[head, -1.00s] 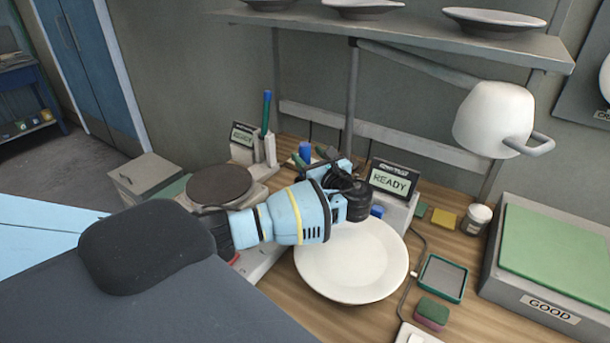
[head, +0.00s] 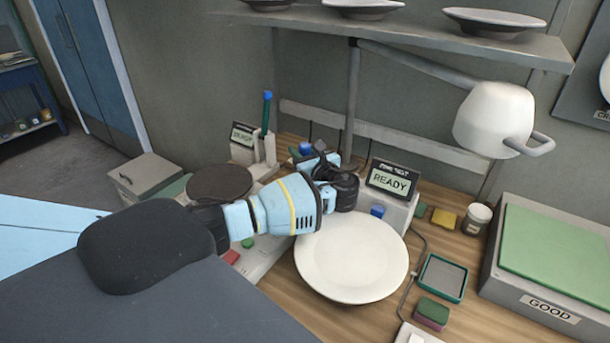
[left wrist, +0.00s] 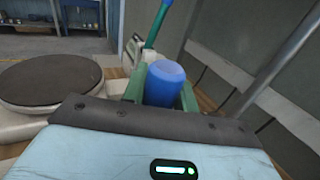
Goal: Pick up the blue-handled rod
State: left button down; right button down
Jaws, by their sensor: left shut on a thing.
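My left gripper (head: 308,158) reaches in from the left above the workbench. In the left wrist view its green fingers (left wrist: 160,90) are shut on an upright blue cylindrical handle (left wrist: 165,82). The blue handle also shows in the head view (head: 305,148), partly behind the gripper. Whatever lies below the handle is hidden by the gripper. A separate green rod with a blue top (head: 266,113) stands in a light holder (head: 264,155) to the left; it also shows in the left wrist view (left wrist: 157,25). My right gripper is not in view.
A white plate (head: 350,275) lies below and right of the gripper. A dark round disc (head: 220,183) is to the left. A READY display (head: 392,181) stands close right. A shelf (head: 420,40) and white lamp-like fixture (head: 494,115) are above. A green-topped GOOD box (head: 560,245) is right.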

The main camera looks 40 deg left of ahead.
pick_arm(q)
notch_tip(320, 180, up, 10)
dwell(0.7)
